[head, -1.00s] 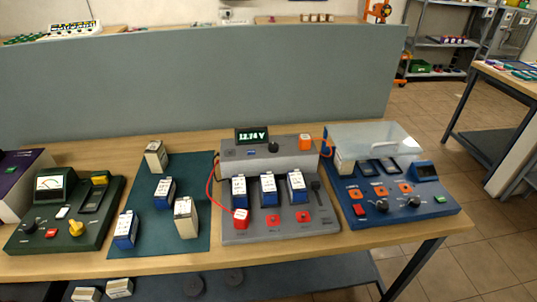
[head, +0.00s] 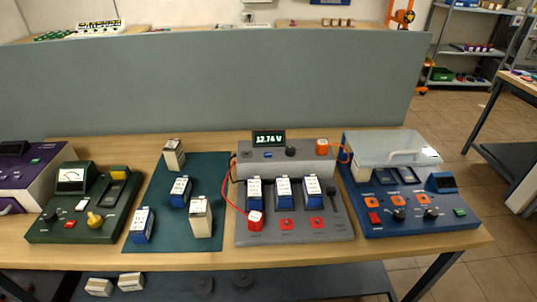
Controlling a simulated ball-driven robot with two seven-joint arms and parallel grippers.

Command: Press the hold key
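A grey tester (head: 251,235) stands on the wooden bench. Its dark display (head: 269,138) on top shows a green reading of about 12.7 V; the last digit is hard to read. On its raised back part are a small blue key (head: 268,156) and a black knob (head: 291,152). Any lettering on the blue key is too small to read, so I cannot tell if it is the hold key. Three blue batteries (head: 284,193) stand in the tester. An orange block (head: 322,146) and a red block (head: 255,219) are joined to cables. Neither of my grippers is in view.
A blue device (head: 385,227) with a clear lid stands right of the tester. A green mat (head: 163,219) with several batteries lies left. A green meter unit (head: 52,233) and a purple device (head: 20,180) stand further left. A grey partition (head: 200,85) rises behind.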

